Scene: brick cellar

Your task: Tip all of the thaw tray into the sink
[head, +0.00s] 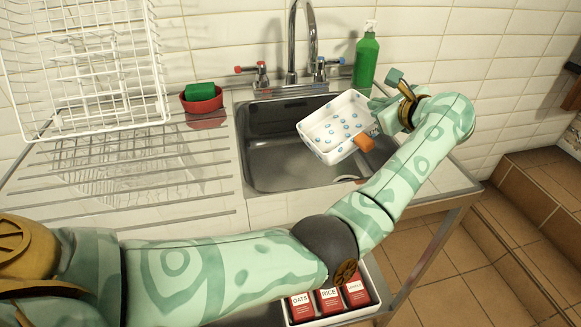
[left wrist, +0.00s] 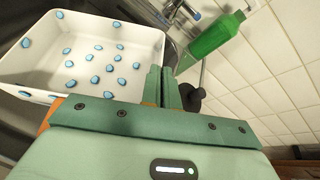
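The thaw tray (head: 341,152) is a white, shallow, open tray, held over the right part of the steel sink (head: 272,168). It looks tilted in the head view. Several small blue drop-like pieces are spread over its floor; they also show in the left wrist view, where the tray (left wrist: 22,72) fills the upper left. My left gripper (head: 378,108) is at the tray's right side. Its fingers (left wrist: 160,85) are close together at the tray's right wall and appear shut on it. The exact grip is partly hidden. My right gripper is out of view.
A tap (head: 292,45) rises behind the sink, with a green bottle (head: 366,60) to its right. A red bowl with a green sponge (head: 201,92) and a white wire rack (head: 85,75) stand left. An orange block-like piece (head: 363,142) shows beside the tray's right edge.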

